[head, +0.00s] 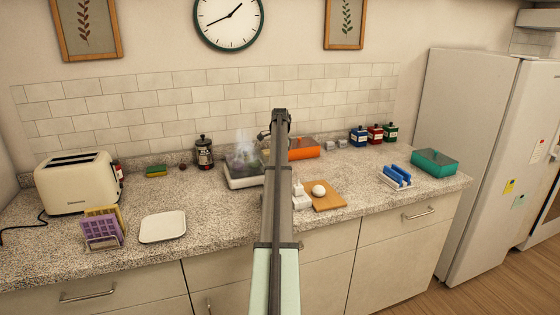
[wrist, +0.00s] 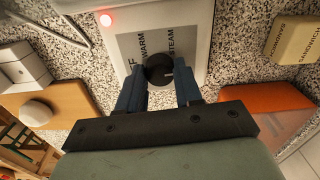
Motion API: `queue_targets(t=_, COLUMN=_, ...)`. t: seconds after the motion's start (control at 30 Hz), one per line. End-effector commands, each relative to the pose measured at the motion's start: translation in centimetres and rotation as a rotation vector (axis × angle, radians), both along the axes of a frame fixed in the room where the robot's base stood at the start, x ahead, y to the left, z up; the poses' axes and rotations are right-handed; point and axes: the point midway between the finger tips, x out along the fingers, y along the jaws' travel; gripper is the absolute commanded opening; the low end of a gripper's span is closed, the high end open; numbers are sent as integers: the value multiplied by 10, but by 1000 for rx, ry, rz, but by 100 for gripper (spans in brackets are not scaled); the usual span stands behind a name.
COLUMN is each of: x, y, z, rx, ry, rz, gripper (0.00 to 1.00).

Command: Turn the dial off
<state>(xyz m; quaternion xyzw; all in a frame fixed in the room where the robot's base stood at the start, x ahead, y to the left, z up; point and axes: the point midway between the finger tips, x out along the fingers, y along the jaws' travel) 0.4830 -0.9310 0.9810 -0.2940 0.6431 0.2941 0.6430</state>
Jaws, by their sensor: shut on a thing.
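The steamer (head: 243,182) stands on the counter just left of my arm in the head view, with pale steam above its clear top. In the wrist view its light panel (wrist: 197,20) carries the printed words WARM and STEAM, a partly covered label ending in F, and a lit red light (wrist: 106,19). The round black dial (wrist: 158,68) sits on this panel. My gripper (wrist: 160,78) is shut on the dial, with one blue finger at each side. The dial's pointer setting is hard to read. The head view hides the dial and fingertips behind my arm.
A cutting board (head: 328,197) with a white round item (head: 319,190) lies right of my arm. An orange container (head: 304,148) stands behind it. A toaster (head: 77,184) and a white plate (head: 163,227) are at left. Bare counter lies between the plate and steamer.

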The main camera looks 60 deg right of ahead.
Motion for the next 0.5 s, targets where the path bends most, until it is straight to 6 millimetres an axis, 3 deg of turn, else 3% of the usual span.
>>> queue_targets(t=0.5, x=0, y=0, z=0, rx=-1, ry=-1, rz=491, gripper=4)
